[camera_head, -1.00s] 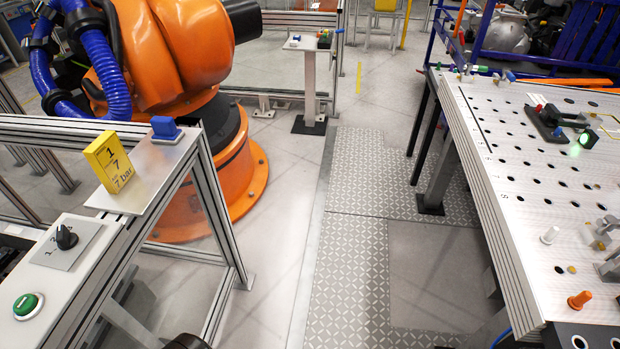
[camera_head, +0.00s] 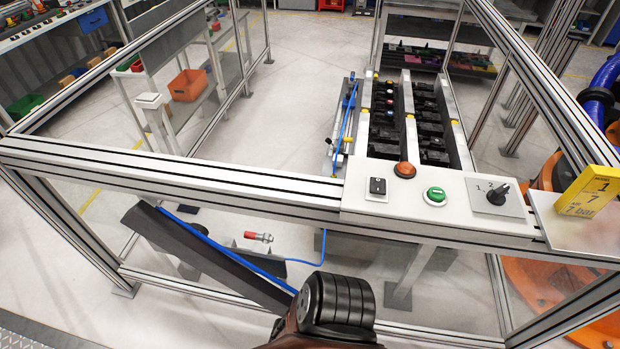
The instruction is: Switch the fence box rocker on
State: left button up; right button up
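The fence box (camera_head: 440,222) is a pale panel on the aluminium fence rail, right of centre in the head view. The rocker (camera_head: 378,186) is a small black switch on a white plate at the panel's left end. A small light mark shows on it, but which side is pressed is too small to tell. A dark ribbed part with a brownish link, likely my own arm, shows at the bottom centre, below and apart from the rocker. Neither gripper is in view.
Near the rocker are an orange dome (camera_head: 405,170), a green button (camera_head: 435,196) and a black rotary knob (camera_head: 498,194). A yellow sign (camera_head: 587,193) stands to the right. Behind the fence is a rack of dark units. The fence rail (camera_head: 170,172) runs across the front.

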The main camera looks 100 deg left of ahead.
aim_at(377, 185)
jog(key=u, duration=2.8)
jog(key=k, duration=0.75)
jog(key=z, duration=0.45)
jog(key=i, duration=0.5)
